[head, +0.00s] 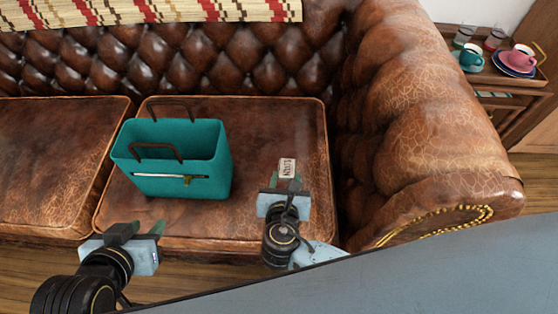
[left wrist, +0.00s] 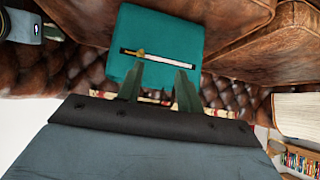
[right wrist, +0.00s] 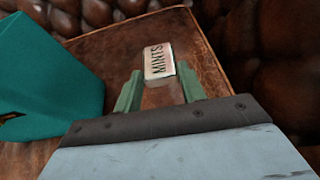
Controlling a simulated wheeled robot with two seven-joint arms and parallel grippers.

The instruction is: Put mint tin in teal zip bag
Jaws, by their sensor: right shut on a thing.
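The teal zip bag (head: 165,175) stands upright and open at the top on the right sofa cushion, with two brown handles and a front zip. The mint tin (head: 287,168) is a small white box marked MINTS. My right gripper (head: 288,182) is shut on the mint tin, to the right of the bag; the tin also shows between its fingers in the right wrist view (right wrist: 158,63). My left gripper (head: 142,233) is empty, in front of the bag near the cushion's front edge, with its fingers apart. The left wrist view shows the bag's zip side (left wrist: 155,50) beyond the fingers.
The brown leather sofa (head: 60,165) has a tufted back and a thick right arm (head: 430,120). A side table (head: 490,75) at the far right holds cups and glasses. The left cushion is bare.

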